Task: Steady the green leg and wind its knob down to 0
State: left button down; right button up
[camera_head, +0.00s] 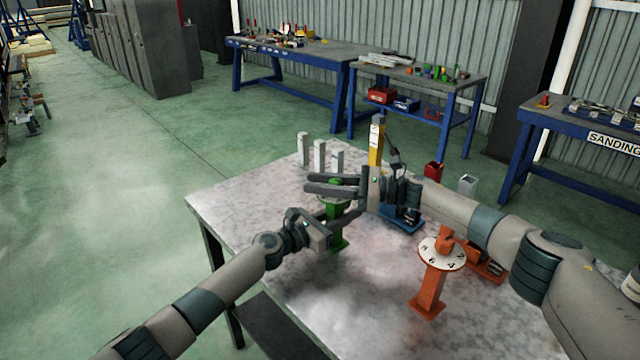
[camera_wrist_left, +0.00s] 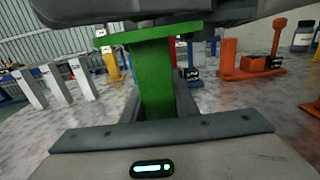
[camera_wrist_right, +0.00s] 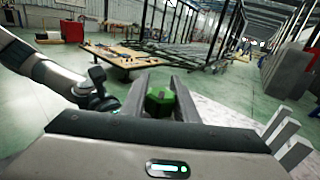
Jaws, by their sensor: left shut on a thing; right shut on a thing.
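The green leg (camera_head: 337,240) stands upright on the table, a green post under a flat round plate. My left gripper (camera_head: 346,217) is shut on its post from the side; the left wrist view shows the green post (camera_wrist_left: 153,85) between the fingers. The green knob (camera_head: 336,182) sits on top. My right gripper (camera_head: 309,185) is shut on the knob from above the plate, and the knob (camera_wrist_right: 160,101) shows between its fingers in the right wrist view. The fingers cover most of the plate, so its numbers and the knob's setting cannot be read.
An orange leg (camera_head: 430,285) with a numbered white dial (camera_head: 441,253) stands to the right, below my right forearm. Several grey blocks (camera_head: 319,155) stand at the back left. The table's front left is clear.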

jog(key=shift+s+d+r+n+g, duration=0.1)
jog(key=shift+n+g, duration=0.3)
jog(key=shift+g, duration=0.2)
jog(key=o, duration=1.1)
jog(key=shift+s, duration=0.1)
jog(key=shift+c, duration=0.2)
jog(key=shift+d, duration=0.1)
jog(key=d, duration=1.1)
jog(key=shift+s+d, duration=0.25)
jog(key=shift+d, duration=0.15)
